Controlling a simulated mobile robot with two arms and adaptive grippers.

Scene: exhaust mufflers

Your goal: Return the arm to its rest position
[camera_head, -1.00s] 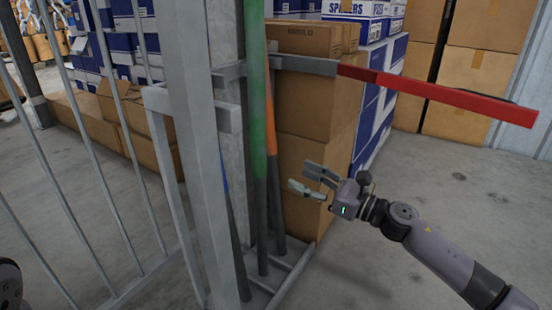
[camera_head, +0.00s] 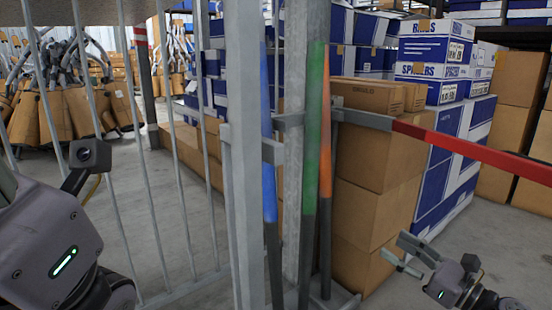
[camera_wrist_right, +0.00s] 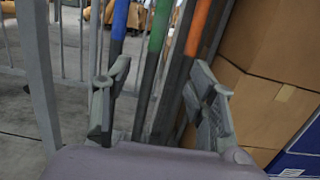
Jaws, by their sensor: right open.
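My right gripper (camera_head: 410,256) is at the lower right of the head view, its fingers apart and pointing left toward the rack. It is open and holds nothing; the wrist view shows both fingers (camera_wrist_right: 160,105) with a gap between them. A blue-topped pole (camera_head: 268,150), a green-topped pole (camera_head: 315,120) and an orange-topped pole (camera_head: 325,150) stand upright in the rack, beyond the fingers. My left arm shows at the lower left of the head view, but its gripper fingers are out of the picture.
A grey metal rack post and fence (camera_head: 240,120) stand in the middle and left. Stacked cardboard boxes (camera_head: 375,210) stand just behind the right gripper. A red bar (camera_head: 470,154) juts right from the rack above it. Bare floor lies at the right.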

